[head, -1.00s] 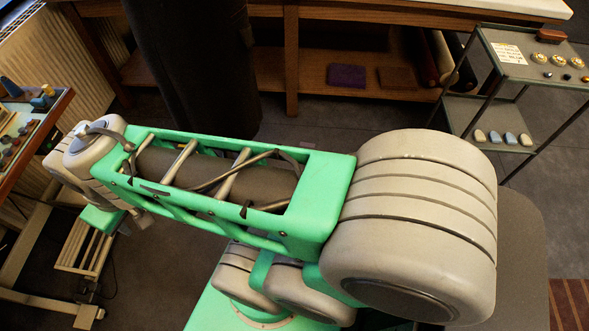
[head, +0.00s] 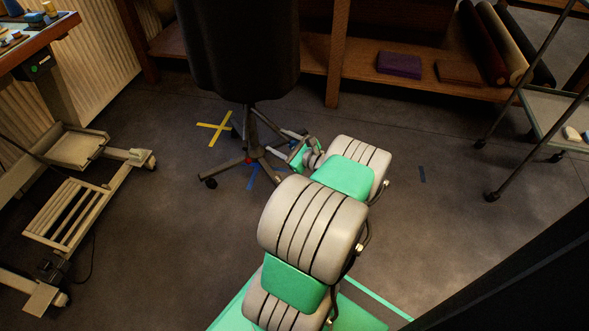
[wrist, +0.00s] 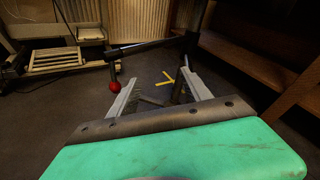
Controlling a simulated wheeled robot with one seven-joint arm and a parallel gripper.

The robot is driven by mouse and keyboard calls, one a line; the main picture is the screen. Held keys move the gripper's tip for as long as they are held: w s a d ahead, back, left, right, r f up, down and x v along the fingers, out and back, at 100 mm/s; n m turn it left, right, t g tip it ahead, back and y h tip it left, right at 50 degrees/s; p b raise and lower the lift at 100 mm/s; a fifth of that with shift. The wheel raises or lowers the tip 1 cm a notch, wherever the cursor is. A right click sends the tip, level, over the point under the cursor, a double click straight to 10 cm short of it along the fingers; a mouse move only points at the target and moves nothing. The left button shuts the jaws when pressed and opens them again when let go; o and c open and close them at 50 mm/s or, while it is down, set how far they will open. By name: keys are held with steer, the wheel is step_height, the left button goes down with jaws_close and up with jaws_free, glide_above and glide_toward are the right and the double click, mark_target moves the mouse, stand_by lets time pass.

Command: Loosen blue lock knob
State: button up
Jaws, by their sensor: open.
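I cannot make out a blue lock knob in either view. A red ball knob (wrist: 113,87) hangs from a dark crossbar (wrist: 150,47) in the wrist view, just left of my left finger. A small red spot (head: 248,160) also shows in the head view, low on the wheeled star base (head: 262,140) under a tall black form (head: 240,50). My gripper (wrist: 160,92) is open, its two grey fingers apart with nothing held between them. In the head view my gripper (head: 300,148) is low beside the right of that base, partly hidden by my arm.
A yellow tape cross (head: 214,127) and blue tape (head: 258,178) mark the floor. A wooden shelf (head: 440,85) runs behind. A wheeled table frame (head: 75,190) stands left, a metal cart (head: 550,110) right. Floor between frame and base is clear.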

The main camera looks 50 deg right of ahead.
mark_target(295, 145)
steer(key=s+d+f+m+t+h+b, duration=0.1)
steer(key=s+d+f+m+h+b, duration=0.1)
steer(key=s+d+f+m+h, duration=0.35)
steer(key=shift+w+a+r+m+y+p, duration=0.1)
steer(key=shift+w+m+y+p, duration=0.25)
steer(key=shift+w+m+y, duration=0.5)
steer(key=x, duration=0.3)
steer(key=shift+w+b, duration=0.15)
steer(key=shift+b, duration=0.25)
steer(key=shift+c, duration=0.6)
jaws_close()
